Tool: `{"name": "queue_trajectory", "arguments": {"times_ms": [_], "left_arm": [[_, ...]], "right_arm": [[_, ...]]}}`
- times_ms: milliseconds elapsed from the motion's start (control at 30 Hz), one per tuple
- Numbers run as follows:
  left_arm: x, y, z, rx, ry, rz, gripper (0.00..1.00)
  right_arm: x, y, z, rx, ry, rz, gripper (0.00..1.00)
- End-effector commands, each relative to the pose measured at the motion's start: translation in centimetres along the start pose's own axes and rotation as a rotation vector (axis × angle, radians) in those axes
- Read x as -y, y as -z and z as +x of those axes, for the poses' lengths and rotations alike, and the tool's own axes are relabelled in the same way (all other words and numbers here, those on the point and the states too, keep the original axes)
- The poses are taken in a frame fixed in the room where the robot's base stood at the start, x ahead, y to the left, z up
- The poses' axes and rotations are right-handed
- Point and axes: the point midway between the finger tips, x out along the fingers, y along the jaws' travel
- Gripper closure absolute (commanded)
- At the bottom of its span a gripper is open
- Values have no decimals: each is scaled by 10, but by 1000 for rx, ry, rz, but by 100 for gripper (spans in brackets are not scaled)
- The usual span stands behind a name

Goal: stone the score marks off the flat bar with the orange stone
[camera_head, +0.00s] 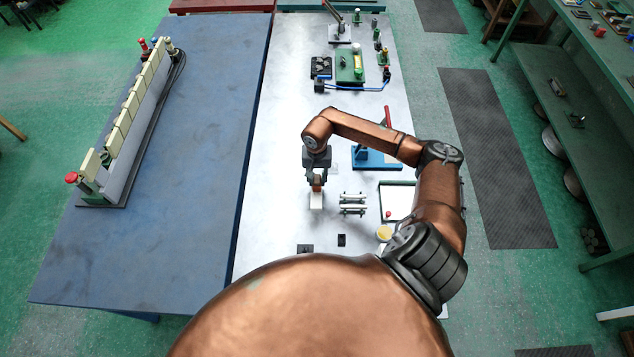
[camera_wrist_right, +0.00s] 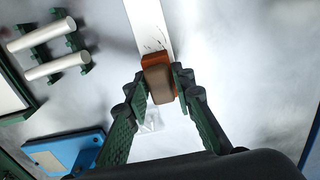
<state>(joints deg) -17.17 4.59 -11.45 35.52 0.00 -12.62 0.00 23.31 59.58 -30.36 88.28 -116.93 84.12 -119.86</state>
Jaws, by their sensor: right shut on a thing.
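The flat bar (camera_wrist_right: 146,20) is a pale strip running up to the top edge of the right wrist view, with short dark score marks (camera_wrist_right: 154,47) across it. In the head view the bar (camera_head: 316,202) shows just below my right gripper (camera_head: 317,184). The right gripper (camera_wrist_right: 160,88) is shut on the orange stone (camera_wrist_right: 159,75), a brown-orange block between its fingertips. The stone is over the bar, right beside the marks, and covers the bar there. I cannot tell whether it touches the bar. The left gripper is not in view.
A rack with white rods (camera_head: 352,204) stands close right of the bar. A blue fixture (camera_head: 378,160) and a white tray (camera_head: 398,203) are farther right. Small black blocks (camera_head: 342,240) lie nearer me. The bench left of the bar is clear.

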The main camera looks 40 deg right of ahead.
Motion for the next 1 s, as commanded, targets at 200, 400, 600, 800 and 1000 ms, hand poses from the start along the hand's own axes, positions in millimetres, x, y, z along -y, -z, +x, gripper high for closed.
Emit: {"name": "queue_trajectory", "arguments": {"times_ms": [200,400,600,800,1000], "left_arm": [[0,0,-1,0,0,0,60],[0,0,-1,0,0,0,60],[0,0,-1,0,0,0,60],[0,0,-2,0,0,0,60],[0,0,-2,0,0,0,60]], "right_arm": [[0,-12,0,1,1,-2,97],[0,-29,2,1,1,-2,97],[0,-36,3,4,0,-1,97],[0,-50,3,5,-1,-3,97],[0,-65,2,4,-1,-2,97]]}}
